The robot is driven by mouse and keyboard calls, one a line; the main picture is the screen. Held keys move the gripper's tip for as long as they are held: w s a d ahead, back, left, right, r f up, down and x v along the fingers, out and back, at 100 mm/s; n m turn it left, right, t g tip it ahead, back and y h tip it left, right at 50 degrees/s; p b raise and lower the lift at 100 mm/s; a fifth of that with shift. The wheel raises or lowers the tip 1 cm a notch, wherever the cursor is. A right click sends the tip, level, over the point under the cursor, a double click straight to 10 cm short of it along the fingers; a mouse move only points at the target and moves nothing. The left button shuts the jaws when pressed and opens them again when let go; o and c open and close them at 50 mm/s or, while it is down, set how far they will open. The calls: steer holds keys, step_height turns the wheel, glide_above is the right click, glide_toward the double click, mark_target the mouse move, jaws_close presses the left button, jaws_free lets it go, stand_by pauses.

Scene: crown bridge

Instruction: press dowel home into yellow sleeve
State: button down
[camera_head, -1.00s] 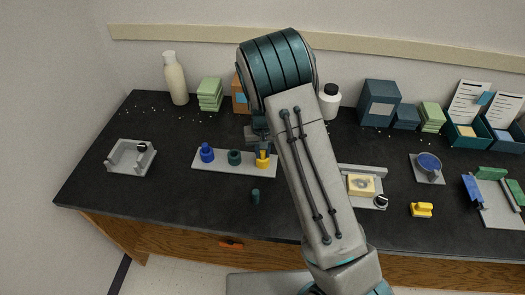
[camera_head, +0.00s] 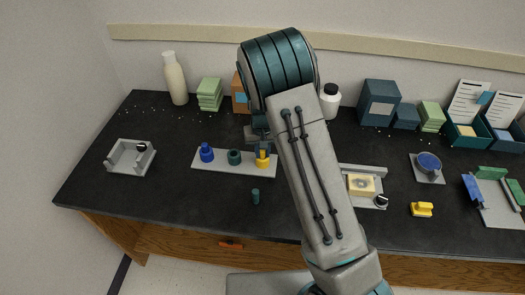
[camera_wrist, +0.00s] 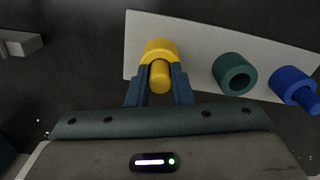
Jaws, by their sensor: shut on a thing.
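The yellow sleeve (camera_wrist: 157,47) stands on a pale strip-shaped base, at its right end in the head view (camera_head: 261,163). A yellow dowel (camera_wrist: 160,77) stands up from the sleeve's mouth, lined up with it; how deep it sits is hidden. My gripper (camera_wrist: 159,88) is shut on the yellow dowel, one dark blue finger on each side, close above the sleeve. In the head view my gripper (camera_head: 261,142) is partly hidden by my arm.
The base (camera_head: 220,167) also holds a teal sleeve (camera_head: 235,158) and a blue sleeve with a blue dowel (camera_head: 206,153). A small teal dowel (camera_head: 255,196) stands in front. A grey fixture (camera_head: 130,158) lies left. Bare counter lies between.

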mark_target(262, 151)
steer(key=shift+s, duration=0.1)
steer(key=c, duration=1.2)
jaws_free()
steer(key=shift+r, duration=0.6)
step_height(262, 151, up, 13)
steer(key=b, duration=0.2)
steer(key=shift+f, duration=0.15)
